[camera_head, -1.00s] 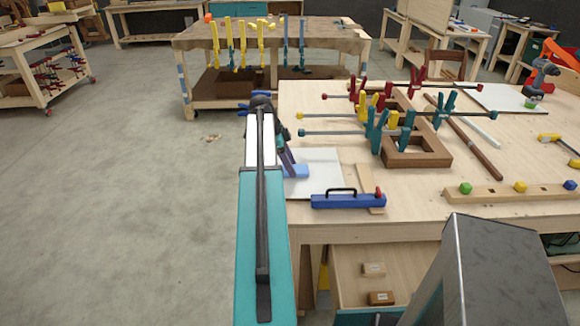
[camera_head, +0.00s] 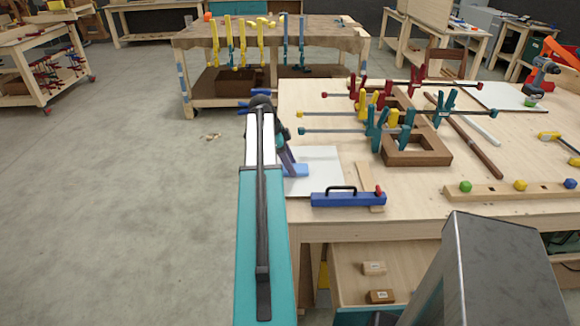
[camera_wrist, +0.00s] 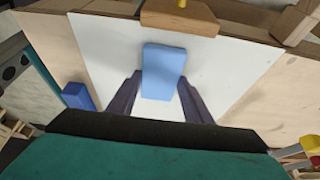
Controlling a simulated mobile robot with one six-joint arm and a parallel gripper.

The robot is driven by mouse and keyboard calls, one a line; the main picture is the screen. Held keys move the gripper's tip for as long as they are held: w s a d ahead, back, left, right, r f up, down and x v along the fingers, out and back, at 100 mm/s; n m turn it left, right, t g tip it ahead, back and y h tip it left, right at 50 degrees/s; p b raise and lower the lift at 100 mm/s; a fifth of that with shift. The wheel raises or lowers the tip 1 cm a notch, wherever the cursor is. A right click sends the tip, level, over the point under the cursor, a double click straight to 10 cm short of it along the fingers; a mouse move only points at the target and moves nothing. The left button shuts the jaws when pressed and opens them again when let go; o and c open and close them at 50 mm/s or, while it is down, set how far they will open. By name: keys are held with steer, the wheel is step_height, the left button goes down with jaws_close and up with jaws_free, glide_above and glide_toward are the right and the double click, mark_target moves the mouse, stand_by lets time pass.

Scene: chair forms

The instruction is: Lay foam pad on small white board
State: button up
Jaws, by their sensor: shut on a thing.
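The foam pad is a light blue block (camera_wrist: 163,72) in the middle of the wrist view. My gripper (camera_wrist: 160,84) is shut on it, with one dark finger on each side of its near part. The small white board (camera_wrist: 112,50) spreads below and around the pad. In the head view the board (camera_head: 322,160) lies flat at the table's left edge, and the pad (camera_head: 299,170) shows over its left part. My arm hides part of the board's left side there. I cannot tell whether the pad touches the board.
A blue tool with a black handle (camera_head: 342,199) lies in front of the board, across a thin wood strip (camera_head: 363,172). A brown wooden frame (camera_head: 418,152) with several clamps stands to the right. In the wrist view, a brown wooden piece (camera_wrist: 180,20) sits at the board's far edge.

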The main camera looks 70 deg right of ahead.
steer(key=o, duration=1.1)
steer(key=shift+w, duration=0.1)
steer(key=shift+v, duration=0.9)
steer(key=b+v, duration=0.2)
steer(key=v, duration=1)
steer(key=shift+b, duration=0.4)
